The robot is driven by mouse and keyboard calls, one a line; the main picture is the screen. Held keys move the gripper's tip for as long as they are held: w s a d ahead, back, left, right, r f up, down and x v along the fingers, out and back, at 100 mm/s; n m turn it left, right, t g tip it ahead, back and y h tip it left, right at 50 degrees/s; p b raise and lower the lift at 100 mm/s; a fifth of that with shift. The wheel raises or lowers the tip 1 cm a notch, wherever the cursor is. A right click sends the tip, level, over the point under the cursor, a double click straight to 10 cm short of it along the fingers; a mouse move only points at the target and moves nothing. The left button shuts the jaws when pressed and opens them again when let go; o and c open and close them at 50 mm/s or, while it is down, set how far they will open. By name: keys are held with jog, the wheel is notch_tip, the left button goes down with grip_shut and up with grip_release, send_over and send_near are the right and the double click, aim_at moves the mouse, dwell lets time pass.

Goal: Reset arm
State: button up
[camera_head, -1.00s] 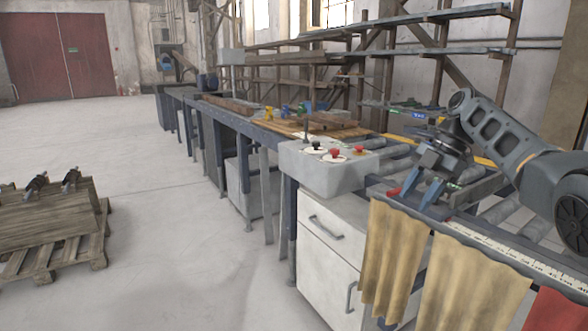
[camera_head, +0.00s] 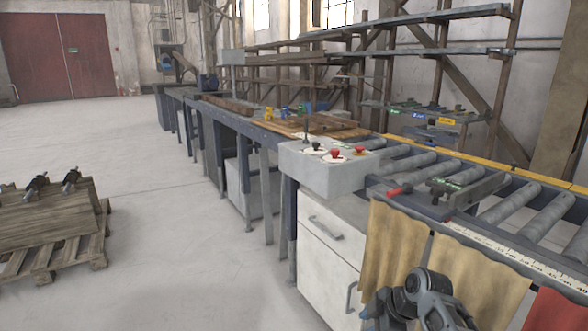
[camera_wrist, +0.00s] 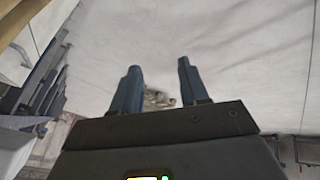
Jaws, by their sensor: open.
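My gripper shows in the wrist view (camera_wrist: 158,85). Its two blue-grey fingers stand apart with nothing between them but the floor behind. In the head view only part of my arm (camera_head: 425,300) shows, low at the bottom right, in front of the hanging tan cloths. My gripper's fingertips cannot be made out there. The arm is clear of the roller conveyor (camera_head: 500,210) and the control box.
A white drawer cabinet (camera_head: 325,250) and cloths (camera_head: 480,290) are beside my arm. A wooden pallet stack (camera_head: 50,225) stands left. The floor (camera_head: 180,260) between is clear.

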jog(key=s+a+f+m+t, duration=0.1)
jog(key=s+f+m, duration=0.1)
jog(key=s+f, duration=0.35)
jog(key=s+a+f+m+t+h, duration=0.1)
jog(key=s+f+m+t, duration=0.15)
jog(key=s, duration=0.55)
jog(key=s+a+f+m, duration=0.1)
jog(key=s+f+m, duration=0.2)
jog(key=s, duration=0.4)
jog(key=s+d+r+m+t+h, duration=0.2)
jog(key=s+r+m+t, duration=0.15)
jog(key=s, duration=1.15)
jog(key=s+d+r+m+t, duration=0.2)
jog(key=s+r+m, duration=0.1)
jog(key=s+r, duration=0.6)
jog(key=s+d+r+m+t+h, duration=0.1)
jog(key=s+d+r+m+t, duration=0.1)
jog(key=s+r, duration=0.7)
notch_tip(320, 180, up, 8)
jog(key=shift+s+d+m+h, duration=0.25)
jog(key=shift+s+m+h, duration=0.05)
jog(key=shift+s+m, duration=0.1)
